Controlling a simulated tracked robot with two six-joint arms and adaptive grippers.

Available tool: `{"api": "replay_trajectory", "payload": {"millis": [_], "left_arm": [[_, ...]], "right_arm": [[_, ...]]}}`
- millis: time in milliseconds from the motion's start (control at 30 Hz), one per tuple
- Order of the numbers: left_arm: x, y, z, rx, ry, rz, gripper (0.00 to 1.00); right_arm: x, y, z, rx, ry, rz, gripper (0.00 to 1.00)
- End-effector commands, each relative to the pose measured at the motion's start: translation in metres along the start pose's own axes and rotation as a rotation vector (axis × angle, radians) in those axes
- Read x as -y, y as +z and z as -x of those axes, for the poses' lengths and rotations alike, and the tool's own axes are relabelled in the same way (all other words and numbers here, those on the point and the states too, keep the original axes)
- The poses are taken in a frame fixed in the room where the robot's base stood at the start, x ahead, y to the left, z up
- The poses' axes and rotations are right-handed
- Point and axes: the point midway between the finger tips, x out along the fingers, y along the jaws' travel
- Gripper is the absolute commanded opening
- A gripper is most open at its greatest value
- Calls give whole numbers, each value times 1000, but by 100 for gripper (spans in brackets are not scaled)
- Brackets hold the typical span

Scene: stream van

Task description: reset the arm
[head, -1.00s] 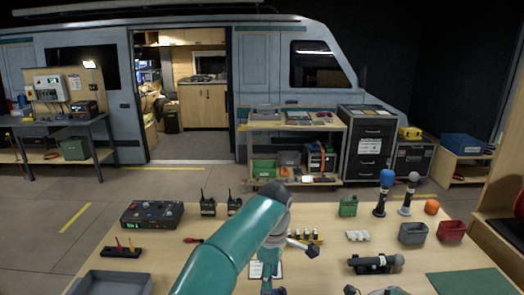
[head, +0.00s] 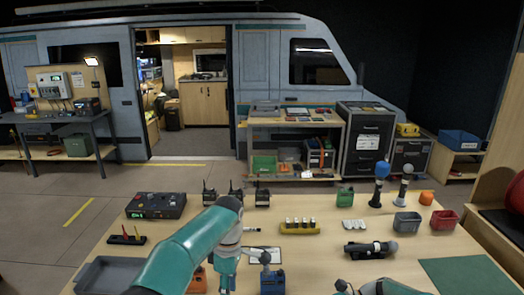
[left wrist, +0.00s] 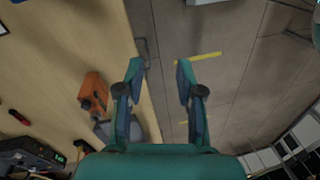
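My left arm (head: 190,250) comes in from the lower left in the head view and bends down over the table (head: 330,235). Its fingertips are not clear there. In the left wrist view my left gripper (left wrist: 158,78) is open, its two fingers apart with nothing between them. It is over the table's edge, with floor beyond. An orange object (left wrist: 93,92) lies on the table left of the fingers. Dark parts of my right arm (head: 378,287) show at the bottom of the head view; its gripper fingers are not visible.
The table bears a control box (head: 156,206), several radios, a yellow holder (head: 299,228), a clipboard (head: 263,256), a blue device (head: 272,282), a black torch-like item (head: 370,249), microphones, red bin (head: 443,220) and grey tray (head: 103,277). A green mat (head: 465,274) lies right.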

Motion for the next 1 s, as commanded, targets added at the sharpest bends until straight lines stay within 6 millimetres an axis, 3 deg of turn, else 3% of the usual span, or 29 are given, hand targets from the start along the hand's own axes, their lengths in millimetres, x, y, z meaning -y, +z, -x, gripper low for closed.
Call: {"api": "replay_trajectory", "payload": {"millis": [167, 300, 467, 600, 700, 833, 900, 1000], "left_arm": [[24, -32, -64, 43, -114, 14, 37], [55, -46, -131, 123, -176, -52, 37], [108, -44, -209, 254, -182, -198, 37], [163, -26, -261, 363, -126, -350, 37], [203, -8, -286, 418, -52, -472, 37], [253, 16, -303, 434, 84, -671, 37], [270, 27, -306, 404, 167, -795, 37], [277, 31, -307, 326, 280, -954, 37]], "right_arm": [[-31, -8, -28, -58, 74, -37, 69], [-72, -29, -55, -164, 142, -29, 69], [-136, -62, -82, -331, 238, 70, 69], [-197, -88, -94, -469, 334, 234, 69], [-238, -102, -96, -552, 404, 396, 69], [-286, -112, -96, -635, 486, 665, 69], [-302, -114, -96, -667, 511, 815, 69], [-308, -115, -96, -708, 520, 1012, 69]]}}
